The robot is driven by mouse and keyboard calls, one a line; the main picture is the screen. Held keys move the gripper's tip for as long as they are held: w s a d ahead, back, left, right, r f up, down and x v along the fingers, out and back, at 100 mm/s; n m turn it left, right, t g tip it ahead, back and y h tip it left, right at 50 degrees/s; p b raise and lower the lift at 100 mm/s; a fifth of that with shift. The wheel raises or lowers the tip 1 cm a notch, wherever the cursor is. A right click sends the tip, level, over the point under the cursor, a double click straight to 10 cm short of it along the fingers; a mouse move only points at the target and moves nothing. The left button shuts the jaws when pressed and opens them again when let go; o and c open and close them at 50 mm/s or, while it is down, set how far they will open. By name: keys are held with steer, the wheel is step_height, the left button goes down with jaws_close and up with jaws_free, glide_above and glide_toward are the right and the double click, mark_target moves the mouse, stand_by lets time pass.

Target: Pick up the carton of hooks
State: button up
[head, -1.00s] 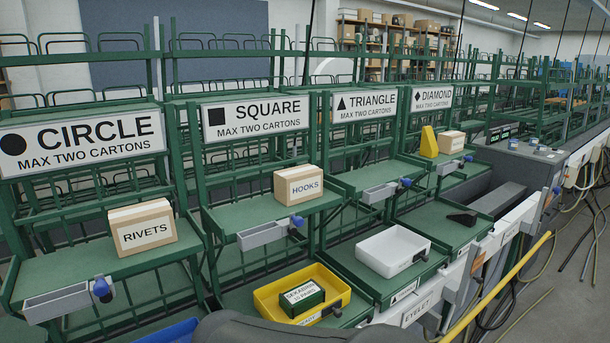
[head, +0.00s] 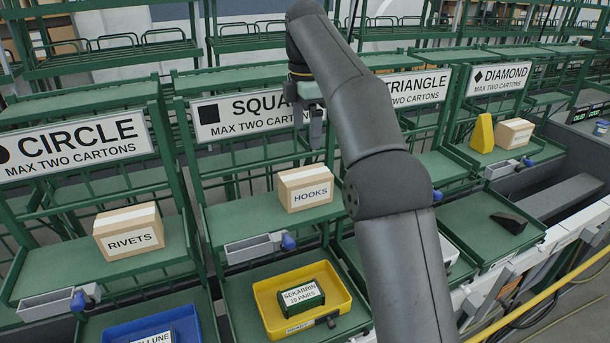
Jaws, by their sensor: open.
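The carton of hooks (head: 306,188) is a small cardboard box with a pale tape strip and a white HOOKS label. It sits upright on the green shelf (head: 240,218) under the SQUARE sign (head: 235,115), near the shelf's right end. My gripper (head: 308,127) is above and apart from the carton, in front of the right part of that sign, with its fingers pointing down. It is open, and nothing shows between the fingers. My arm covers part of the SQUARE and TRIANGLE signs and the area right of the carton.
A RIVETS carton (head: 129,231) stands on the CIRCLE shelf at left. Below are a yellow tray (head: 262,299) with a green box and a blue tray (head: 95,327). A yellow wedge (head: 482,132) and another carton (head: 514,133) stand under DIAMOND. Green uprights flank the shelves.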

mark_target(305, 174)
steer(key=shift+n, duration=0.3)
steer(key=f+b, duration=0.1)
steer(key=f, duration=0.4)
steer(key=f+b, duration=0.2)
steer(key=f, duration=0.4)
steer(key=shift+w+a, duration=0.15)
steer(key=shift+w, duration=0.05)
steer(key=shift+f, duration=2.85)
steer(key=c, duration=1.8)
steer(key=shift+w+r, duration=0.1)
steer(key=shift+r, duration=0.05)
jaws_close()
